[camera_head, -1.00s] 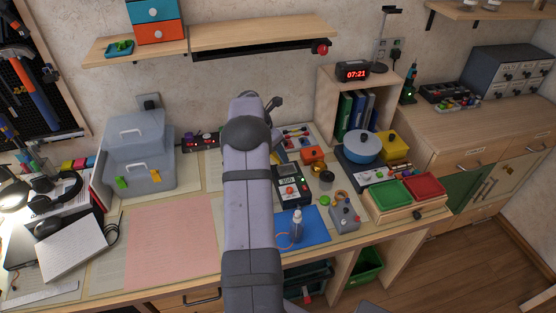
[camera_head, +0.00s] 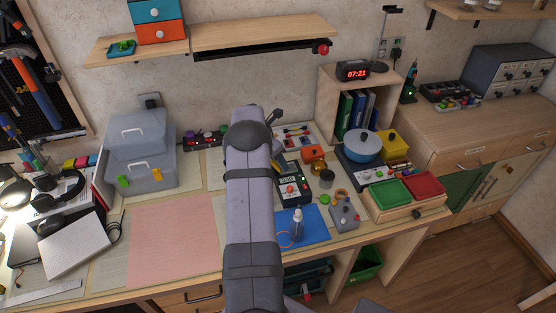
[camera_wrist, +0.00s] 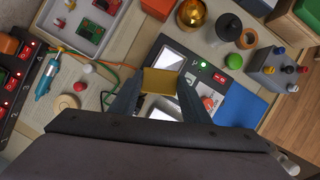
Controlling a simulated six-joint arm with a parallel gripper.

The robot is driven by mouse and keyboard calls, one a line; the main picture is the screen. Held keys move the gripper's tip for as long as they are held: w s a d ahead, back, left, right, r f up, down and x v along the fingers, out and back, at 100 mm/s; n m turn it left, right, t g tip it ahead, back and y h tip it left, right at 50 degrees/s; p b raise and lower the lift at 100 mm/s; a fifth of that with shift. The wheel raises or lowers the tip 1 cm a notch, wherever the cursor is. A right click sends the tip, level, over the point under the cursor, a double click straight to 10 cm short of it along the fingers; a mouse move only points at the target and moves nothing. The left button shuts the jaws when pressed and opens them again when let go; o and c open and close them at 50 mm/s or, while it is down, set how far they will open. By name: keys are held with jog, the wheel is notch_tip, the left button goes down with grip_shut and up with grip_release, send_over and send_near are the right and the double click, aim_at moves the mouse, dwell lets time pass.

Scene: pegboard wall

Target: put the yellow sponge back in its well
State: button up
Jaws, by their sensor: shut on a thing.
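The yellow sponge (camera_wrist: 161,82) is a small yellow block between the fingertips of my gripper (camera_wrist: 160,88) in the wrist view. The gripper is shut on it, with one dark finger at each side. The sponge appears in front of a black meter with lit lamps (camera_wrist: 204,66), which the sponge and fingers partly cover. I cannot tell how high the sponge is above the bench. I cannot make out the sponge's well in either view.
An orange block (camera_wrist: 158,7), a brass-coloured pot (camera_wrist: 192,13), a grey knobbed box (camera_wrist: 276,72) and a parts tray (camera_wrist: 96,24) surround the area. A teal-handled tool (camera_wrist: 46,78) and cables lie at left. The blue mat (camera_head: 312,232) holds a bottle (camera_head: 297,225).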

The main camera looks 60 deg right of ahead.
jog(key=shift+f, duration=0.5)
jog(key=o, duration=1.1)
jog(key=shift+r, duration=0.1)
jog(key=shift+r, duration=0.65)
jog(key=b+v, duration=0.2)
jog(key=v, duration=0.9)
jog(key=shift+w+a+r, duration=0.15)
jog(key=shift+a+r, duration=0.15)
